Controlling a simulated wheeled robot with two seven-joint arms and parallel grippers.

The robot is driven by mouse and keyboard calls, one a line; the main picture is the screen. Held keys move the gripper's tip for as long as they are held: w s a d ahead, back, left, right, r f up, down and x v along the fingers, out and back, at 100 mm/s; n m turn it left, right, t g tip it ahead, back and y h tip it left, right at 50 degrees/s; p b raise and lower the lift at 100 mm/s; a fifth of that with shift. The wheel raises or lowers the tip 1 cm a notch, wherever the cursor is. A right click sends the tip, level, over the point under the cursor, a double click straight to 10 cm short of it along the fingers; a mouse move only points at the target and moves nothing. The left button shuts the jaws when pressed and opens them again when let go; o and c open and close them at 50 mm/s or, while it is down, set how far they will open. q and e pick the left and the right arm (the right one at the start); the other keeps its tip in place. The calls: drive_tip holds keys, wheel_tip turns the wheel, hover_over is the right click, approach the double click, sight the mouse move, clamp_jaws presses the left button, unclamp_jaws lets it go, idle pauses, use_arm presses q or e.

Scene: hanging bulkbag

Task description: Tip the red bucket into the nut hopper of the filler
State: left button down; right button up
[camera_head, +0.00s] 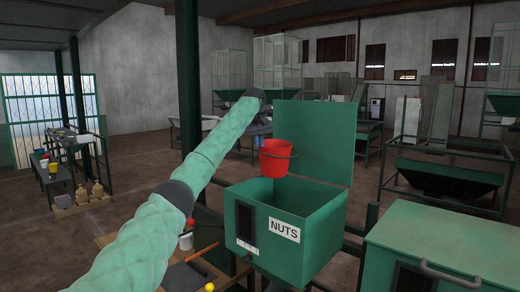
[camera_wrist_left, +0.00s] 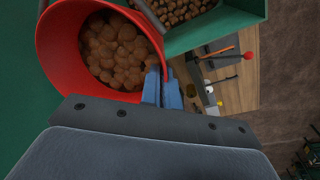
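The red bucket (camera_head: 274,161) hangs above the open green nut hopper (camera_head: 262,258), which bears a NUTS label; its lid (camera_head: 318,140) stands up behind. The bucket looks about upright. In the left wrist view the bucket (camera_wrist_left: 66,62) is filled with brown nuts. My left gripper (camera_wrist_left: 162,90) has its blue fingers shut on the bucket's rim. Some nuts in the hopper (camera_wrist_left: 222,28) show in the left wrist view. My right gripper is not seen.
A second green box with a closed lid (camera_head: 440,238) and handle stands at the right front. A wooden board with tools (camera_wrist_left: 238,82) lies beside the hopper. A green frame with a trough (camera_head: 447,180) stands behind at right.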

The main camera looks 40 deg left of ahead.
use_arm(q)
drive_tip(key=shift+s+d+r+t+y, duration=0.3)
drive_tip(key=shift+s+d+r+t, duration=0.1)
drive_tip(key=shift+s+r, duration=0.15)
drive_tip(key=shift+r, duration=0.1)
drive_tip(key=shift+s+d+r+t+y, duration=0.3)
drive_tip(key=shift+r+t+y, duration=0.1)
drive_tip(key=shift+r+y, duration=0.1)
drive_tip(key=shift+s, duration=0.1)
drive_tip(key=s+d+t+y, duration=0.1)
drive_tip(key=t+y, duration=0.3)
drive_tip(key=s+d+r+t+y, duration=0.1)
drive_tip(key=t+y, duration=0.1)
drive_tip(key=shift+s+d+m+t+b, duration=0.3)
drive_tip(key=shift+m+t+b, duration=0.1)
idle(0.8)
